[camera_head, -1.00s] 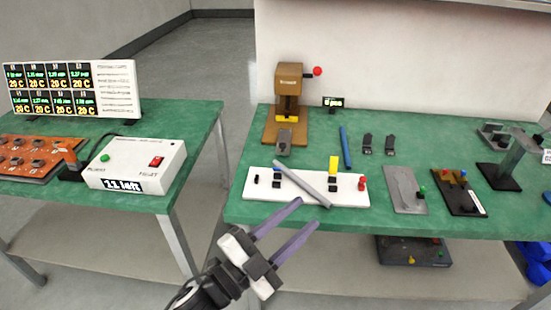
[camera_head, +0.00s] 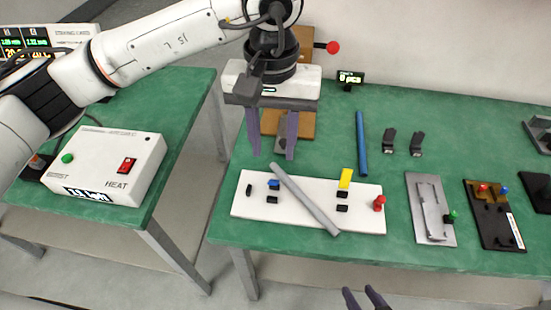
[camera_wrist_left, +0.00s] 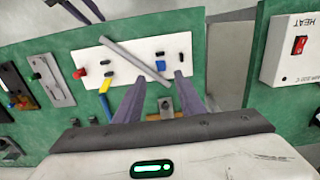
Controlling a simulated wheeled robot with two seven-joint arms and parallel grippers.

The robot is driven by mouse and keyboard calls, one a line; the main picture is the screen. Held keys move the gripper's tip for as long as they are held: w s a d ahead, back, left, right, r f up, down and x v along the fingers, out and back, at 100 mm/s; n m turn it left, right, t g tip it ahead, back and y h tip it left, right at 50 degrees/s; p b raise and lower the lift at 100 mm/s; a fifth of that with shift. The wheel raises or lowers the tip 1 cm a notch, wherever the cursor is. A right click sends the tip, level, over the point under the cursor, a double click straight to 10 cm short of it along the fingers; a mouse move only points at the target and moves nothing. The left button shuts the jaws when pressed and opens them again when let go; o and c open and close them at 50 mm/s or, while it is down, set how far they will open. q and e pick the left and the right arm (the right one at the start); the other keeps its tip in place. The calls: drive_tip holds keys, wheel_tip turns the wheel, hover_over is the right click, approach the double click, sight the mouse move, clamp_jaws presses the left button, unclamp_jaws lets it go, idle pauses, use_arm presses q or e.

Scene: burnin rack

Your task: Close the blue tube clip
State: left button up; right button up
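The small blue tube clip (camera_head: 273,184) sits on the left part of the white board (camera_head: 300,216), with a grey tube (camera_head: 305,200) lying slantwise beside it. In the left wrist view the blue clip (camera_wrist_left: 161,65) appears between my fingertips; whether its lid is up is too small to tell. My left gripper (camera_head: 272,155) is open and empty, fingers pointing down, above and behind the board's left part. My right gripper (camera_head: 359,290) shows only its fingertips at the bottom edge, apart and empty, in front of the table.
A brown press (camera_head: 303,70) is behind my left gripper. A blue rod (camera_head: 361,143) and two black clips lie behind the board. A grey fixture (camera_head: 430,207) is to its right.

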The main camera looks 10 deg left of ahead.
sight(273, 183)
use_arm(q)
wheel_tip(273, 183, down, 9)
drive_tip(key=shift+s+r+p, duration=0.1)
drive_tip(key=shift+s+p, duration=0.05)
drive_tip(key=shift+p, duration=0.6)
drive_tip(key=shift+f, duration=0.65)
use_arm(e)
drive_tip(key=shift+s+r, duration=0.35)
drive_tip(key=shift+r, duration=0.3)
